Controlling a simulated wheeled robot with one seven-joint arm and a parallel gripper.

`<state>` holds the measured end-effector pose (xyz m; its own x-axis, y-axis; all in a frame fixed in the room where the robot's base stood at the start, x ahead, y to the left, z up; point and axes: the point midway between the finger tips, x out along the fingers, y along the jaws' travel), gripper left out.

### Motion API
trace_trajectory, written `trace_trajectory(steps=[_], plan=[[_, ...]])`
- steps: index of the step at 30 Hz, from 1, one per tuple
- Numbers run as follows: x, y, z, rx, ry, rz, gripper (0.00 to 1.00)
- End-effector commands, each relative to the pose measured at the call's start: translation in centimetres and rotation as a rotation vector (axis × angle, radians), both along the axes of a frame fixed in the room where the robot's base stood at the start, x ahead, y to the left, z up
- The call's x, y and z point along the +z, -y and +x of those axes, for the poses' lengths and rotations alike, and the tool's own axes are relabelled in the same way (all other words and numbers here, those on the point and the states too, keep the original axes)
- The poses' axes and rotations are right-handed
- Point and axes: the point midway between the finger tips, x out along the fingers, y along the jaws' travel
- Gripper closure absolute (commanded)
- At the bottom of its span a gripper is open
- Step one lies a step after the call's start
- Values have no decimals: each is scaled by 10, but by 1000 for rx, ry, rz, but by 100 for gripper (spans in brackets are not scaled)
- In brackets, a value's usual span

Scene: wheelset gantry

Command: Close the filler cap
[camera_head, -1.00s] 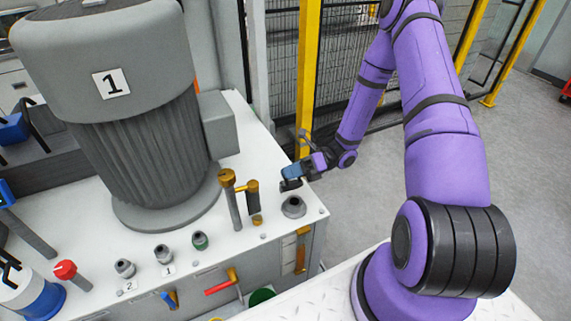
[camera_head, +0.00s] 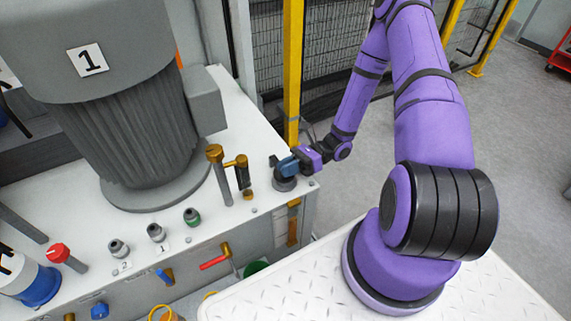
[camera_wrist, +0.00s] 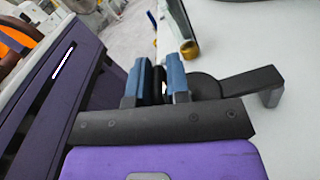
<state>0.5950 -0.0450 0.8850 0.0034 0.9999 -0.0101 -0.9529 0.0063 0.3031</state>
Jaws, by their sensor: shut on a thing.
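The filler cap (camera_wrist: 206,86) is a dark round piece right beside the blue fingers in the wrist view, partly hidden by my gripper. My gripper (camera_head: 288,166) has its blue fingers at the round grey filler neck (camera_head: 284,184), near the front right corner of the white tank top. In the wrist view my gripper (camera_wrist: 157,84) is shut on the cap, with a narrow gap between the fingers. The fingers hide most of the contact. I cannot tell whether the cap is fully seated on the neck.
The large grey motor (camera_head: 135,140) marked 1 stands to the left on the tank top (camera_head: 150,232). Two brass-topped posts (camera_head: 222,176) stand close left of the filler neck. A yellow post (camera_head: 292,80) and mesh fence are behind. Open floor lies to the right.

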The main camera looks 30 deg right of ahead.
Motion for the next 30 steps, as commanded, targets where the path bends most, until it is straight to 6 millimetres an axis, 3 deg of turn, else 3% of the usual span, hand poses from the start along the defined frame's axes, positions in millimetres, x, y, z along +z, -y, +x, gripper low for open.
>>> trace_trajectory(steps=[14,15,17,30], plan=[[-5,0,-7,6,-17,-3,100],[-5,0,-7,6,-17,-4,74],[-4,0,-7,6,-16,-4,64],[-3,9,-3,2,-6,-3,64]])
